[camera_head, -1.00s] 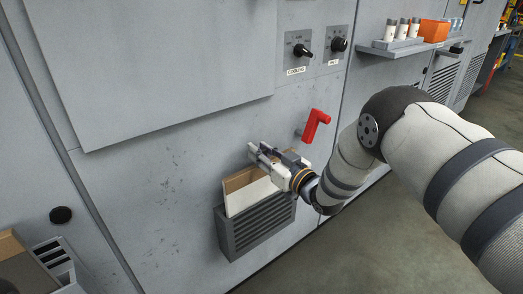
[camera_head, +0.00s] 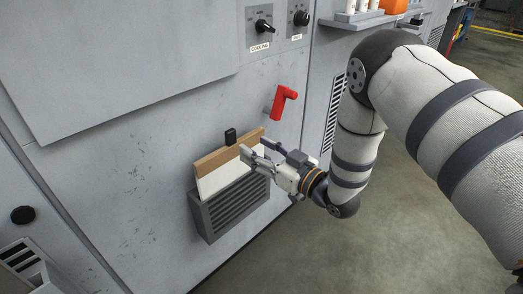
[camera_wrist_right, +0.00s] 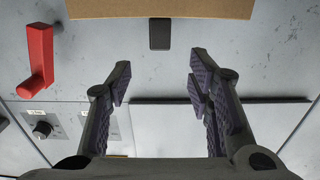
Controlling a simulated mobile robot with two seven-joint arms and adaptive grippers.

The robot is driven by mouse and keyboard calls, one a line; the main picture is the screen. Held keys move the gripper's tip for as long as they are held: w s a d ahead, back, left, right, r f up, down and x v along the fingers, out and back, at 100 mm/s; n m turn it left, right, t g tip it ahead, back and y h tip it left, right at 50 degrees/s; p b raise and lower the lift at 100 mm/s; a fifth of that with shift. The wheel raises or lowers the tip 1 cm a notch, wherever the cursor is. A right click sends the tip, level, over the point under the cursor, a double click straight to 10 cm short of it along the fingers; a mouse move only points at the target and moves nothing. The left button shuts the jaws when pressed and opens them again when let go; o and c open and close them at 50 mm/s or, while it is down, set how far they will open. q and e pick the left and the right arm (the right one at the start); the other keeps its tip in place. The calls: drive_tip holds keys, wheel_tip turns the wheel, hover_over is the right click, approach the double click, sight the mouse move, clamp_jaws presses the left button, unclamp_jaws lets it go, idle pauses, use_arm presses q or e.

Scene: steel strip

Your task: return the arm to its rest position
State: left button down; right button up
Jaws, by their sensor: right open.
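My right gripper (camera_head: 262,152) is open and empty in the head view, in front of the grey cabinet wall beside a slatted grey holder (camera_head: 235,207). Its two spread fingers (camera_wrist_right: 158,90) show in the right wrist view with nothing between them. The right arm (camera_head: 365,130) reaches in from the right side. A brown and white panel or filter (camera_head: 222,170) stands in the holder, just left of the fingertips. A small black tab (camera_head: 230,136) stands above its top edge. My left gripper is not in view.
A red lever handle (camera_head: 284,100) sticks out of the wall above the gripper; it also shows in the right wrist view (camera_wrist_right: 39,60). Black knobs (camera_head: 263,25) are higher up. A shelf (camera_head: 357,20) with white cylinders is at the top right. Open floor (camera_head: 400,230) lies at the lower right.

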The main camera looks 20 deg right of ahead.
drive_tip(key=shift+s+d, duration=0.25)
drive_tip(key=shift+s, duration=0.45)
drive_tip(key=s+f+m+g+h+p, duration=0.2)
drive_tip(key=s+f+g, duration=0.3)
drive_tip(key=s+f, duration=0.4)
drive_tip(key=s+f+m+g+h+p, duration=0.15)
drive_tip(key=s+f+g, duration=0.4)
drive_tip(key=s, duration=0.65)
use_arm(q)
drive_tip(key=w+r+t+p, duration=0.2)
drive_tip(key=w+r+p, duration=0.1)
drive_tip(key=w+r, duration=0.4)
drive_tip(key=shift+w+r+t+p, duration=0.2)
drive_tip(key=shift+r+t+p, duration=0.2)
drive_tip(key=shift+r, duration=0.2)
use_arm(e)
drive_tip(key=s+a+g+h, duration=0.1)
drive_tip(key=s+g, duration=0.8)
drive_tip(key=s, duration=1.9)
drive_tip(key=shift+s+r+m+h, duration=0.35)
drive_tip(key=shift+m+h, duration=0.1)
drive_tip(key=shift+h, duration=0.4)
drive_tip(key=shift+w+a, duration=0.1)
